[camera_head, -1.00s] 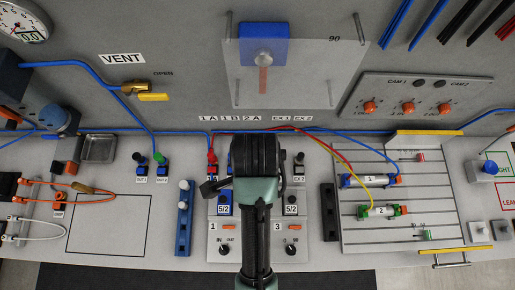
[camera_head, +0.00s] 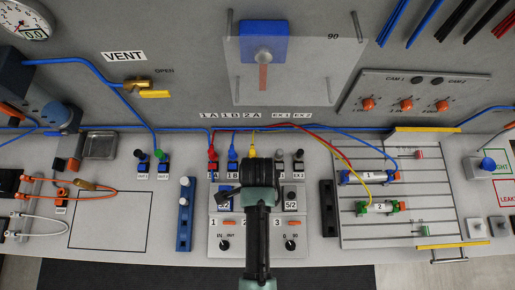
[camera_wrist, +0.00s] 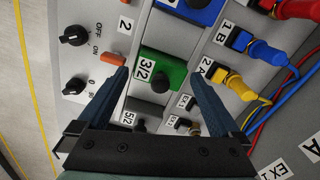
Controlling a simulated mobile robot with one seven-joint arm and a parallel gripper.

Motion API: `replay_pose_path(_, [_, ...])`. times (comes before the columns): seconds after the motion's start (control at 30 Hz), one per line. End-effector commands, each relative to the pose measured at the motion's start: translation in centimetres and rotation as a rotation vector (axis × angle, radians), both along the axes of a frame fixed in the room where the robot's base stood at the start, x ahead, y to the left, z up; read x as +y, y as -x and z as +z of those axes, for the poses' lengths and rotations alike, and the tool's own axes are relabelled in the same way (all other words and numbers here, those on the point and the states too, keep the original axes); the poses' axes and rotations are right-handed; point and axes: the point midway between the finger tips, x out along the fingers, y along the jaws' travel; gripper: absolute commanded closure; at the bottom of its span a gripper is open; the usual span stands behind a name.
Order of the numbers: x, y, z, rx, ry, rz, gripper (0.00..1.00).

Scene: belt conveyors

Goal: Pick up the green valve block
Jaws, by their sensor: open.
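The green valve block (camera_wrist: 172,64) is labelled 3/2 and carries a black knob. It sits on the grey panel in the middle of the wrist view. My gripper (camera_wrist: 160,72) is open, with one dark blue finger on each side of the block in that view. I cannot tell how far the fingertips are above it or whether they touch it. In the head view my gripper (camera_head: 258,180) is over the central panel and hides the block.
A blue valve block (camera_wrist: 190,8) and a 5/2 block with a black knob (camera_wrist: 139,126) flank the green one. An orange switch (camera_wrist: 113,59) is near the left finger.

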Motion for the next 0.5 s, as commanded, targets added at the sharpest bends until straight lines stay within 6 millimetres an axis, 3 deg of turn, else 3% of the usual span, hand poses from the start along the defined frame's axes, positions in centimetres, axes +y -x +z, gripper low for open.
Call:
replay_pose_path(0.33, [-0.01, 0.02, -0.85, -0.001, 0.000, -0.001, 0.00])
replay_pose_path(0.5, [-0.01, 0.02, -0.83, 0.000, 0.000, -0.001, 0.29])
